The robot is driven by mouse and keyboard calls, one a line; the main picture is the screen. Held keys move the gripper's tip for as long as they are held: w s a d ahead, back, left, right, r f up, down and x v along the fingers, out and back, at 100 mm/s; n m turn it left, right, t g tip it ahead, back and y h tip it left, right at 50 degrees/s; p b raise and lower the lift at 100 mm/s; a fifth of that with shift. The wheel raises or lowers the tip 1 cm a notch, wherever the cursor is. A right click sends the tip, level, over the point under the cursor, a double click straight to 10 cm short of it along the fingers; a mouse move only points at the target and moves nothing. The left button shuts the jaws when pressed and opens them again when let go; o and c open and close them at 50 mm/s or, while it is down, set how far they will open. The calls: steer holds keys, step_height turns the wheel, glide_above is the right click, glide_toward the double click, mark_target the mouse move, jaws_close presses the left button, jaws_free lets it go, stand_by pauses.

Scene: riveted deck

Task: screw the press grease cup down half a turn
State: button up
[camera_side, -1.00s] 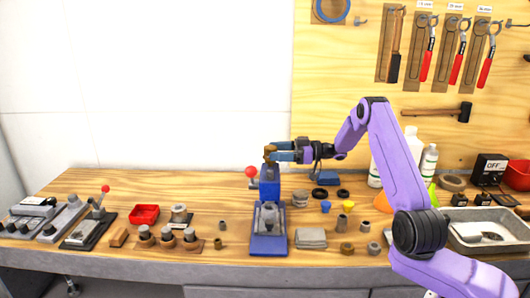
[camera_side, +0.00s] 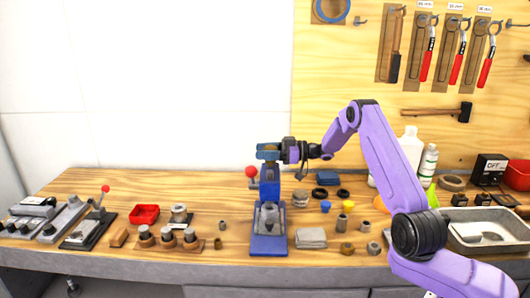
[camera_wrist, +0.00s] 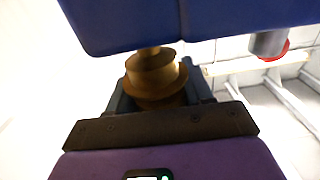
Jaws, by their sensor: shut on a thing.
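The blue press (camera_side: 267,243) stands upright at the middle of the bench in the side view, with its red-knobbed lever (camera_side: 251,171) out to the left. My gripper (camera_side: 268,153) is at the very top of the press. It is shut on the grease cup, which its blue fingers mostly hide in the side view. In the wrist view the brass grease cup (camera_wrist: 153,72) shows as a stepped round body against the blue parts. Its thread and seat are hidden.
A red tray (camera_side: 144,214), a wooden block with round pieces (camera_side: 167,240) and clamp-like fixtures lie to the left. A folded grey cloth (camera_side: 311,237), small cups and rings lie to the right. Bottles (camera_side: 429,162) stand behind my arm. A pegboard with tools is at the back.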

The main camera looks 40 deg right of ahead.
steer(key=shift+m+t+h, duration=0.3)
steer(key=shift+t, duration=0.1)
steer(key=m+t+h, duration=0.2)
steer(key=h, duration=0.1)
steer(key=m+t+h, duration=0.1)
steer(key=shift+w+d+m+h, duration=0.15)
steer(key=shift+d+m+h, duration=0.15)
steer(key=shift+h, duration=0.1)
steer(key=shift+w+d+m+t+h, duration=0.15)
steer(key=shift+m+t+h, duration=0.2)
steer(key=shift+m+h, duration=0.7)
steer(key=shift+s+d+m+t+h, duration=0.1)
steer(key=shift+m+t+h, duration=0.35)
steer(key=shift+h, duration=0.95)
steer(key=shift+w+d+m+t+h, duration=0.1)
steer(key=shift+d+m+t+h, duration=0.1)
steer(key=shift+m+h, duration=0.95)
steer(key=shift+h, duration=0.3)
steer(key=o, duration=1)
steer(key=shift+c, duration=0.2)
steer(key=s, duration=1.7)
steer(key=shift+s, duration=0.25)
